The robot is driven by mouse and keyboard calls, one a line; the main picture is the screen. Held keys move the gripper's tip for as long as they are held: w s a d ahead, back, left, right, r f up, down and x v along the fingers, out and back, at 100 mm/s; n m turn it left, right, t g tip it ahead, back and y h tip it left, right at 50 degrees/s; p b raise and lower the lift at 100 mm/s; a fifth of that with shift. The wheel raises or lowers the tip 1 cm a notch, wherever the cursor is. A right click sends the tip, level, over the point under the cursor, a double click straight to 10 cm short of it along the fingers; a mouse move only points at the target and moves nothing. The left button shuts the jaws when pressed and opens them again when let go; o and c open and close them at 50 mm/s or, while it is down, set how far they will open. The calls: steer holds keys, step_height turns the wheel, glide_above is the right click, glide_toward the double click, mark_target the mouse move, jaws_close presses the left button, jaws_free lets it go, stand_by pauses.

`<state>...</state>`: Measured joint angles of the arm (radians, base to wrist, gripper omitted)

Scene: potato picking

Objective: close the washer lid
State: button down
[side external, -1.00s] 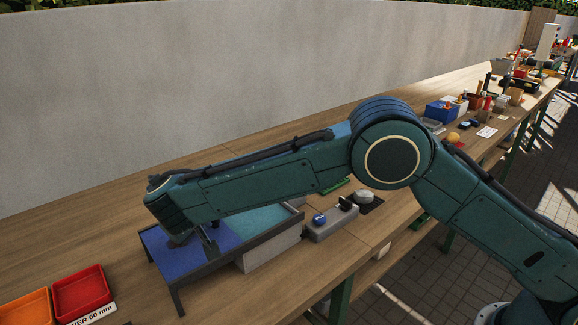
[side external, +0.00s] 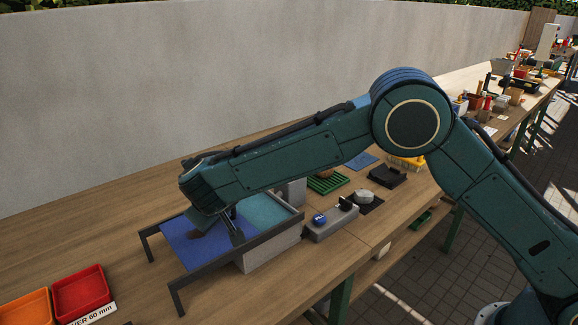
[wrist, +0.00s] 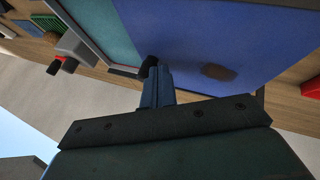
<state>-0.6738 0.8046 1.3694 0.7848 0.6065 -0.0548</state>
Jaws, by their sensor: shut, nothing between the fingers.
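The washer (side external: 270,253) is a pale grey box on the bench with teal inside (side external: 262,208). Its lid is a flat blue panel (side external: 190,243) on dark rails that stand out to the left on legs. The lid lies over the left part, and the teal on the right is uncovered. My gripper (side external: 238,238) is shut and empty, pointing down over the lid's right part. In the wrist view, the fingertips (wrist: 149,66) are near the boundary of the blue lid (wrist: 205,30) and the teal. A dark oval patch (wrist: 218,72) shows on the lid. Fingertip contact is unclear.
A grey control box with a blue knob (side external: 319,220) sits right of the washer, by a dark pad (side external: 372,206) with a round grey piece. Red (side external: 82,293) and orange (side external: 25,308) trays lie at the front left. A wall runs behind the bench.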

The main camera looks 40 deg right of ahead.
steer(key=d, duration=1.2)
steer(key=shift+d, duration=0.3)
steer(key=s+a+r, duration=0.6)
steer(key=a+r, duration=0.2)
stand_by(0.4)
steer(key=shift+r, duration=0.1)
